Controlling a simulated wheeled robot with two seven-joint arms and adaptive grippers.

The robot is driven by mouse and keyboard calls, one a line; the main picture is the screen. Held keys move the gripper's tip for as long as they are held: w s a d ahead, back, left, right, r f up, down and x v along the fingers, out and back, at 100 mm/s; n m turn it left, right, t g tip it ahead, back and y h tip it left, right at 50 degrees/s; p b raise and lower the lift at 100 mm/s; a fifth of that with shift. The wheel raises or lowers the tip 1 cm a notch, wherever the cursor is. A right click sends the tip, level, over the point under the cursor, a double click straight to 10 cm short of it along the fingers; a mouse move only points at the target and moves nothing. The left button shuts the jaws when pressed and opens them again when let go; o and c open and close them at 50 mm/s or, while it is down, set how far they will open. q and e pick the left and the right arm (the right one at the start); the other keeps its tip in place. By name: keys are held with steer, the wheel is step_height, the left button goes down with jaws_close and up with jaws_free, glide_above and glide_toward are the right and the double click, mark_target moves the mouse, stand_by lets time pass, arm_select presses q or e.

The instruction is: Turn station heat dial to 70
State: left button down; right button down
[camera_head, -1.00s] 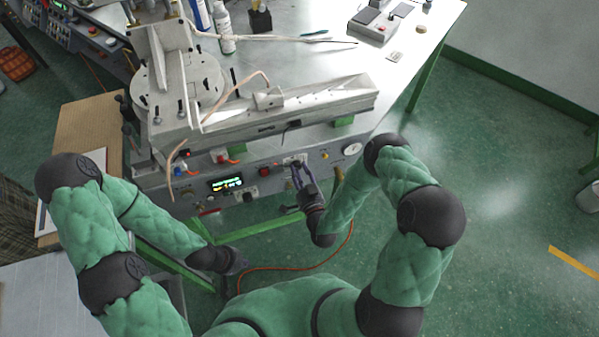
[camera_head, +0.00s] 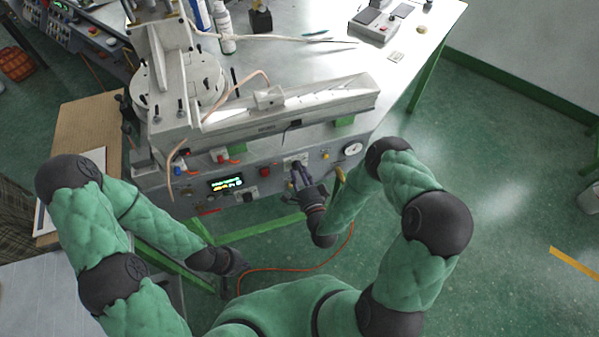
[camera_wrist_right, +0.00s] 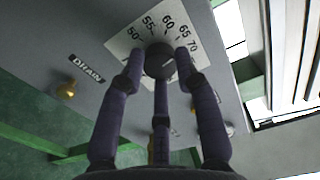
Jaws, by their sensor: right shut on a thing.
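The heat dial (camera_wrist_right: 158,60) is a dark round knob on a pale scale plate (camera_wrist_right: 123,42) marked 50, 55, 60, 65 and 70. In the right wrist view my right gripper (camera_wrist_right: 160,75) has its purple fingers around the knob, shut on it. A third finger reaches it from below. Which mark the dial points to is not clear. In the head view my right gripper (camera_head: 298,172) is at the station's front panel and covers most of the dial. My left gripper (camera_head: 232,266) hangs low, away from the panel, and its fingers are too unclear to read.
The panel also carries a lit display (camera_head: 226,184), a red button (camera_head: 264,171) and a round gauge (camera_head: 352,148). In the wrist view, a brass knob (camera_wrist_right: 66,90) sits below a DRAIN label. An orange hose (camera_head: 300,268) runs across the floor.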

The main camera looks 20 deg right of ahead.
steer(key=m, duration=0.5)
steer(key=shift+w+d+r, duration=0.15)
steer(key=shift+w+d, duration=0.05)
steer(key=shift+d, duration=0.15)
stand_by(0.4)
steer(key=c, duration=0.9)
jaws_free()
steer(key=shift+s+f, duration=0.1)
steer(key=shift+f, duration=0.1)
steer(key=shift+s+a, duration=0.1)
steer(key=shift+a, duration=0.05)
steer(key=s, duration=1.1)
steer(key=shift+s+d, duration=0.35)
steer(key=shift+s, duration=0.05)
